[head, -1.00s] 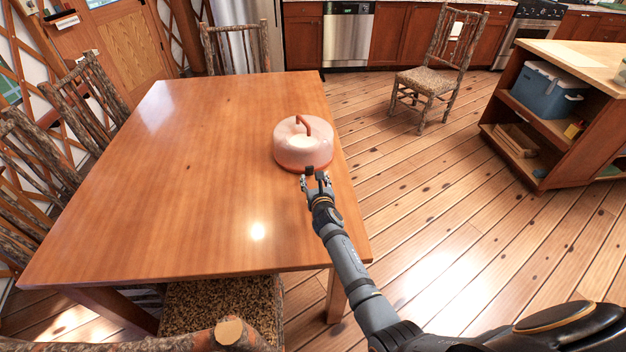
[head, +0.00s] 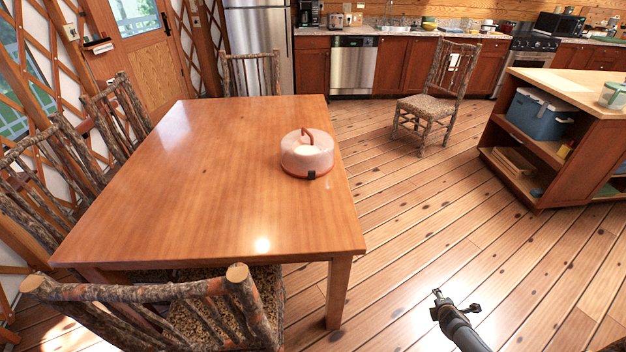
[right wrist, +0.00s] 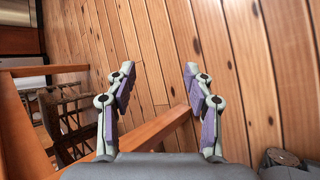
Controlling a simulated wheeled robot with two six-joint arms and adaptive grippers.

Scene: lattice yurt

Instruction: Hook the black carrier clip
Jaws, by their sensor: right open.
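The cake carrier (head: 295,160), with a translucent pinkish domed lid, a red base rim and a red-brown handle, stands upright near the right edge of the wooden table (head: 200,200). Its black clip (head: 311,174) is a small dark block at the front of the lower rim; I cannot tell at this size whether it is hooked. My right gripper (head: 445,302) is off the table, over the floor to the lower right, well apart from the carrier. In the right wrist view the right gripper (right wrist: 159,70) is open and empty. My left gripper is not in view.
Log chairs stand along the table's left side, at its far end and at its near end (head: 150,292). Another chair (head: 430,105) stands on open floor. A shelf island (head: 540,185) with a blue cooler (head: 540,115) is at right. The floor between is clear.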

